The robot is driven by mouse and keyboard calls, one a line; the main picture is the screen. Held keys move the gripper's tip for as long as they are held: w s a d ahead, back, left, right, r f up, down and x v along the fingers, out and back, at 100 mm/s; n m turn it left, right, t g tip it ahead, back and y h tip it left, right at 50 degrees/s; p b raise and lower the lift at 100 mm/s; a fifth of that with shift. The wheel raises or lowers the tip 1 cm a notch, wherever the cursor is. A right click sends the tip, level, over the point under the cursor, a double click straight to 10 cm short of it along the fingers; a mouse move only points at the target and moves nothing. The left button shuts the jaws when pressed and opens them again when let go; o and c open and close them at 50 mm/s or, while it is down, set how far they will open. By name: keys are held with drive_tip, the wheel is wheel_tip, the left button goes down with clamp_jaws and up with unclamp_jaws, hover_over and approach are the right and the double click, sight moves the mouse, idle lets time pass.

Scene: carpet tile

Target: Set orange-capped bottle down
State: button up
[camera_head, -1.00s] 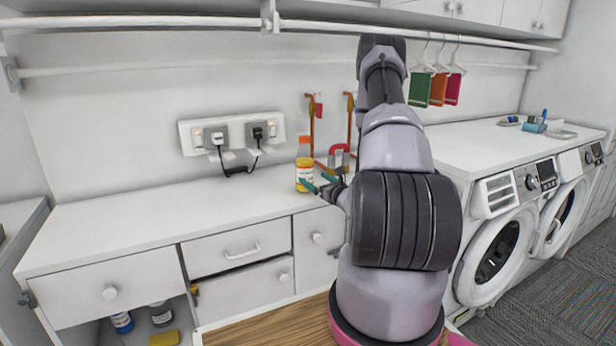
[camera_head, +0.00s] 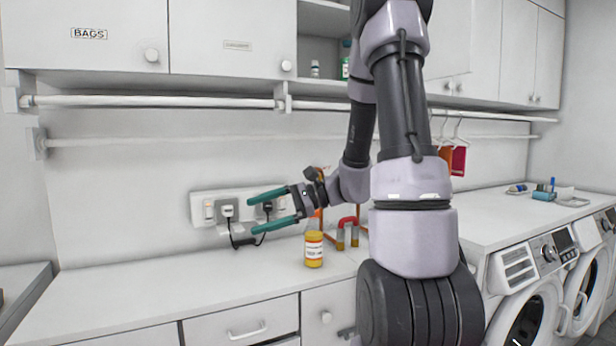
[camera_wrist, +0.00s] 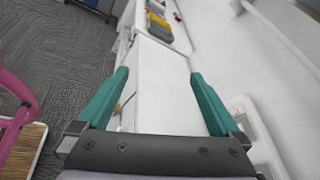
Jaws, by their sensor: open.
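A small yellow bottle (camera_head: 314,251) with a white and red label stands upright on the white counter (camera_head: 150,300). In the wrist view nothing lies between the fingers (camera_wrist: 160,76).
A red-handled item (camera_head: 348,228) stands right of the bottle. A wall socket strip (camera_head: 209,210) with plugs and a black cable is behind my gripper. A hanging rail (camera_head: 160,102) runs above. The counter's left part is clear. Washing machines (camera_head: 530,310) stand at right.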

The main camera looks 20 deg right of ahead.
drive_tip(key=s+r+n+g+h, duration=0.2)
drive_tip(key=s+r+n+h, duration=0.2)
drive_tip(key=s+n+h, duration=0.5)
drive_tip(key=s+d+r+n+t+h, duration=0.1)
drive_tip(key=s+d+r+t+h, duration=0.2)
drive_tip(key=s+d+r+t, duration=0.2)
wheel_tip(320, 180, up, 2)
drive_tip(key=shift+d+n, duration=0.35)
drive_tip(key=shift+n, duration=0.05)
